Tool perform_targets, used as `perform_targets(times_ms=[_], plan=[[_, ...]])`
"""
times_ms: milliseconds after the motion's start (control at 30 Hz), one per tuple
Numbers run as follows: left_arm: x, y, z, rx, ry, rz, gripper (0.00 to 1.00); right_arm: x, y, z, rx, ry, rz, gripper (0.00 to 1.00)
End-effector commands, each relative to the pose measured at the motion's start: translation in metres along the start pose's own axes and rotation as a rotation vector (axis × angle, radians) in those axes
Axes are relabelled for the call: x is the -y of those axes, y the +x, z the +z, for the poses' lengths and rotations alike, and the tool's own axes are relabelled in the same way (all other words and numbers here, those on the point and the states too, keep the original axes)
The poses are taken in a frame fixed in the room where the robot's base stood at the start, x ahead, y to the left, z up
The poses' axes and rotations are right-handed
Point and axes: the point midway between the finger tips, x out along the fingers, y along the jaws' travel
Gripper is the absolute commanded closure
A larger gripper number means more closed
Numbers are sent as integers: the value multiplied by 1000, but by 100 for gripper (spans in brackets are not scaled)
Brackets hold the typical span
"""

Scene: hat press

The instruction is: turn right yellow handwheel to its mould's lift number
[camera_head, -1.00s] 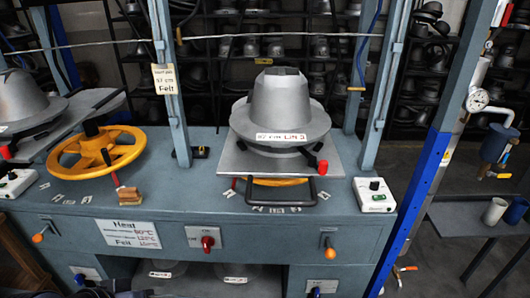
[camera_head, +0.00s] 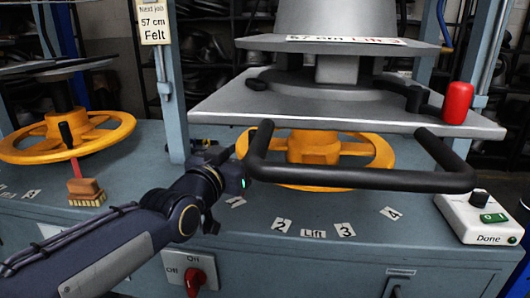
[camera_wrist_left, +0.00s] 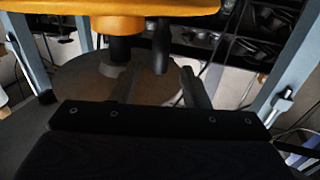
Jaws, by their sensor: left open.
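The right yellow handwheel (camera_head: 365,177) lies flat under the right press plate, partly hidden by the black bar handle (camera_head: 370,180). The mould (camera_head: 345,18) above it carries a label (camera_head: 345,40) reading 57 cm and Lift, with a digit that looks like 3. Cards 2 (camera_head: 282,225), 3 (camera_head: 345,230) and 4 (camera_head: 390,213) lie on the bench before the wheel. My left gripper (camera_head: 237,172) is open at the wheel's left rim, its fingers mostly hidden. In the left wrist view, yellow wheel metal (camera_wrist_left: 160,6) and a dark post (camera_wrist_left: 161,48) show beyond the fingers; contact is unclear.
The left yellow handwheel (camera_head: 98,137) and a wooden brush (camera_head: 86,192) are at the left. A red knob (camera_head: 457,103) stands on the plate's right corner. A Done box (camera_head: 485,215) sits on the right. A red switch (camera_head: 196,281) is on the bench front.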

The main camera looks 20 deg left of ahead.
Motion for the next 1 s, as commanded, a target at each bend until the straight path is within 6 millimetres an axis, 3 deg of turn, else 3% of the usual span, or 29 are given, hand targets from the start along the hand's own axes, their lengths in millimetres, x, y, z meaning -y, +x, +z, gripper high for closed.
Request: perform_targets(times_ms=[433, 833, 1000], plan=[[1, 63, -1, 6, -5, -1, 59, 4, -8, -4, 0, 0, 0, 60], [1, 72, 0, 4, -3, -2, 59, 4, -9, -5, 0, 0, 0, 60], [1, 72, 0, 4, -3, -2, 78, 4, -9, -5, 0, 0, 0, 60]])
